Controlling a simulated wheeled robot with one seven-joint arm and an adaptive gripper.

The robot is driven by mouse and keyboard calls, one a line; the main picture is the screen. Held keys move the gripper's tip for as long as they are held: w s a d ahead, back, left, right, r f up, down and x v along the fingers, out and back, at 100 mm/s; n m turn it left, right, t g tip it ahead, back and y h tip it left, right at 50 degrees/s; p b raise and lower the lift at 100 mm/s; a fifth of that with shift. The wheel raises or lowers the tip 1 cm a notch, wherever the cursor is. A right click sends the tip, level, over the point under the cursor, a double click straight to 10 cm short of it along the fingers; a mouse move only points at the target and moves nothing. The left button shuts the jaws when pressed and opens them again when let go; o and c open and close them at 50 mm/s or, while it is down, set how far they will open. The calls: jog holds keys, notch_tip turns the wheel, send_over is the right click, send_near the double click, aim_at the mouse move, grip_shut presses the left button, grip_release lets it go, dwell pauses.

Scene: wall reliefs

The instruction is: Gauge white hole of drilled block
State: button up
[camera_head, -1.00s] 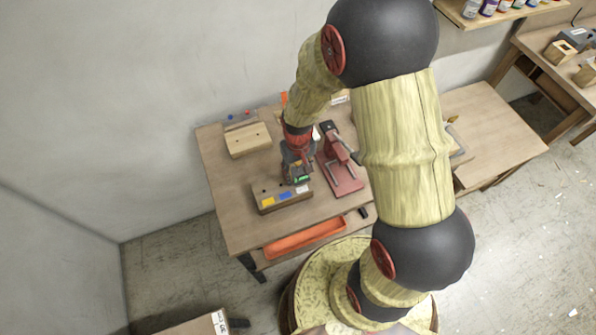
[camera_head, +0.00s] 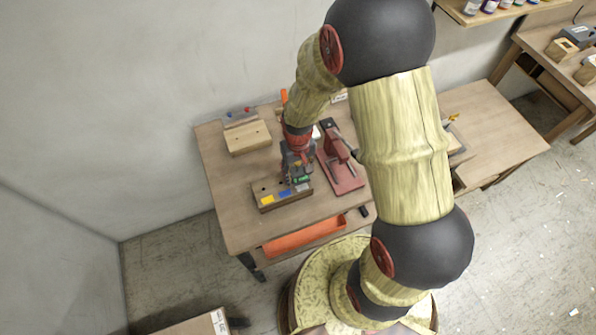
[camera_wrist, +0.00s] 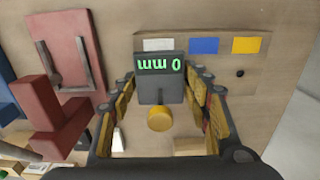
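The drilled block (camera_head: 258,195) lies near the front of the workbench, with yellow, blue and white patches along one side. In the wrist view the block (camera_wrist: 262,88) shows a white patch (camera_wrist: 158,45), a blue patch (camera_wrist: 204,45) and a yellow patch (camera_wrist: 250,45), with a dark hole beside the yellow one. My gripper (camera_wrist: 160,100) is closed around a dark gauge (camera_wrist: 158,90) with a green display reading 0 mm, upside down in this view. The gauge is over the white-patch end. It hides the holes by the white and blue patches, and its tip.
A red press-like fixture (camera_head: 343,172) stands right of the block, close to my gripper. A pale wooden block (camera_head: 246,138) lies at the back left. An orange tray (camera_head: 303,237) sits below the bench's front edge. The bench left of the drilled block is clear.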

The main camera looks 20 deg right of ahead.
jog(key=o, duration=0.3)
notch_tip(320, 180, up, 12)
dwell(0.7)
jog(key=s+r+t+b, duration=0.2)
jog(key=s+r+b, duration=0.1)
jog(key=s+r, duration=0.1)
jog(key=s+r+t+b, duration=0.1)
jog(key=s+r+b, duration=0.2)
jog(key=s+r, duration=0.2)
jog(key=s+r+t+b, duration=0.2)
jog(key=s+r, duration=0.2)
jog(key=s, duration=0.1)
jog(key=shift+r+t+b, duration=0.3)
jog(key=shift+r+b, duration=0.05)
jog(key=shift+b, duration=0.05)
